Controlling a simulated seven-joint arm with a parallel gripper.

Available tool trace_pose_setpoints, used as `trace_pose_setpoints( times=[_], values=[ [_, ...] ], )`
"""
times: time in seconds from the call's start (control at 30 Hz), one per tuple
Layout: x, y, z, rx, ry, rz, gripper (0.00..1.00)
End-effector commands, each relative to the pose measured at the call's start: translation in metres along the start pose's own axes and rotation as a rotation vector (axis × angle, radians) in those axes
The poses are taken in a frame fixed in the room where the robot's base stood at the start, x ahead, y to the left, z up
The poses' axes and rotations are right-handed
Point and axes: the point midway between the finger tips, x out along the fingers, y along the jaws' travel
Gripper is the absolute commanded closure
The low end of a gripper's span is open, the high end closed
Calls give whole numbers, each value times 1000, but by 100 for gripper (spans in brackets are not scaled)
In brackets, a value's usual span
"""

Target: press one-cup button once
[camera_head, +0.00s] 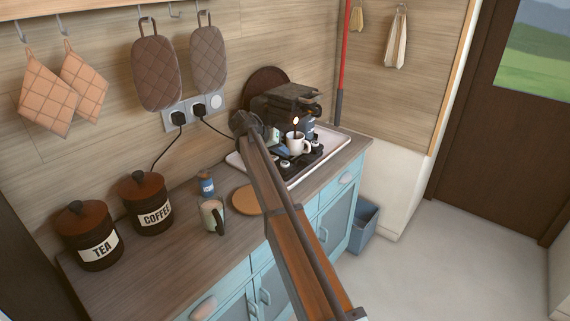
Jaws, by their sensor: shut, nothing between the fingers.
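A dark coffee machine (290,100) stands at the back of the counter against the wall. A small bright light (296,119) glows on its front. My gripper (274,136) is small here, shut and empty, close to the machine and left of the mug. I cannot tell whether it touches the machine. I cannot make out the one-cup button.
A round wooden board (246,200), a patterned mug (212,216), a small blue jar (206,184) and COFFEE (146,203) and TEA (88,236) canisters stand left of my arm. Cords run to wall sockets (198,108).

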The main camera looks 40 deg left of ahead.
Motion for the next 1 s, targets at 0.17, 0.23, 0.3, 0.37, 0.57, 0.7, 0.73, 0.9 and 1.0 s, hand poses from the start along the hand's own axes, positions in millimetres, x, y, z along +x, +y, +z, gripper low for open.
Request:
trace_pose_setpoints(
  times=[0.17,0.23,0.3,0.37,0.57,0.7,0.73,0.9,1.0],
  values=[
    [-11,8,-8,1,1,-1,100],
    [-15,10,-11,1,1,-1,100],
    [-18,13,-14,1,1,-1,100],
    [-22,16,-16,1,1,-1,100],
    [-28,21,-21,1,0,0,100],
    [-28,20,-20,0,0,0,100],
    [-28,20,-20,0,0,0,100],
    [-28,20,-20,1,0,0,100],
    [-28,20,-20,1,0,0,100]
  ],
)
